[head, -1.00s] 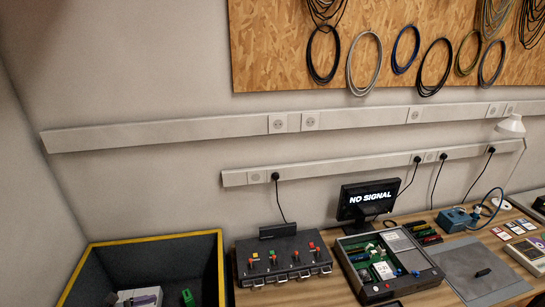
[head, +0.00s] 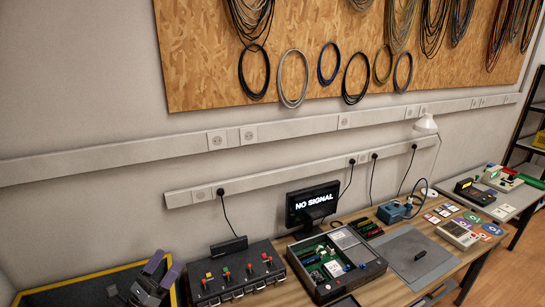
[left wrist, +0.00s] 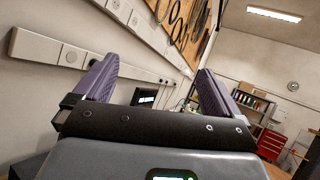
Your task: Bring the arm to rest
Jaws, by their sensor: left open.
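My left gripper (head: 162,272) is at the lower left of the head view, over the yellow-rimmed dark bin (head: 75,277). In the left wrist view its two purple fingers (left wrist: 150,82) stand wide apart with nothing between them. The fingers point up and away toward the wall and the room. My right gripper is in neither view.
A control box with coloured knobs (head: 236,276) stands right of the bin. An open electronics case (head: 335,266), a "NO SIGNAL" monitor (head: 313,203) and a grey mat (head: 408,258) are further right. Cables hang on a wooden board (head: 330,55) above.

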